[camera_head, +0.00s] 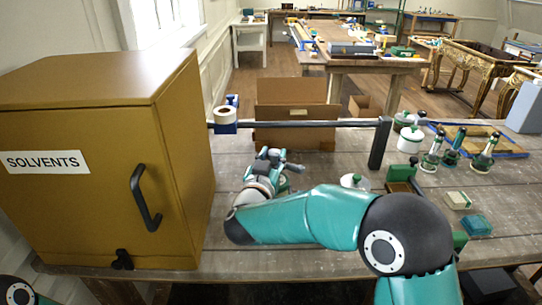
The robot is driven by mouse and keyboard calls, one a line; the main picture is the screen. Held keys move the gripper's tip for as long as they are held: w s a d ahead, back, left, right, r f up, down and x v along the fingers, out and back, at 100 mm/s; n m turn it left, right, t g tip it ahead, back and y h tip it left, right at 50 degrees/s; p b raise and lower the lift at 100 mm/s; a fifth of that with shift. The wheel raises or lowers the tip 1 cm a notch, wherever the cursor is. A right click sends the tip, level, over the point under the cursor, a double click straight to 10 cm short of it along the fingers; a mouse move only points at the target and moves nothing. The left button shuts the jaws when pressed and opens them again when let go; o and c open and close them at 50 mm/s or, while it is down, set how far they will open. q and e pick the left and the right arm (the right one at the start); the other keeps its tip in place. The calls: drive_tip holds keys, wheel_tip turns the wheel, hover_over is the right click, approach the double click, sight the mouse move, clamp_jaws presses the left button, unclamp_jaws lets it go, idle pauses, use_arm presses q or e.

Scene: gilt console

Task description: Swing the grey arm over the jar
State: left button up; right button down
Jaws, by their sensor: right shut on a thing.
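A dark grey arm (310,124) runs level above the table, from beside the ochre cabinet to a dark upright (379,145) at its right end. Several white jars with green tops are in view: one jar (409,142) is right of the upright, and another (352,181) is partly hidden behind my right arm. I cannot tell which jar is meant. My right gripper (278,162) is below the grey arm in the picture, in front of the cardboard box. It is shut on a small grey part, mostly hidden by the fingers. My left gripper is out of view.
The ochre SOLVENTS cabinet (90,170) fills the left. A tape roll (225,114) on a blue holder is beside it. An open cardboard box (295,138) stands behind my gripper. Green-capped bottles (483,152) and small boxes (476,224) crowd the right.

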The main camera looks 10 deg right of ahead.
drive_tip(key=shift+r, duration=0.2)
drive_tip(key=c, duration=1.1)
unclamp_jaws()
drive_tip(key=shift+c, duration=0.2)
drive_tip(key=o, duration=0.4)
drive_tip(key=shift+w+f, duration=0.15)
drive_tip(key=shift+w, duration=0.1)
drive_tip(key=shift+s, duration=0.1)
drive_tip(key=shift+s+a, duration=0.1)
drive_tip(key=v, duration=1.1)
drive_tip(key=shift+s, duration=0.35)
drive_tip(key=shift+a, duration=0.15)
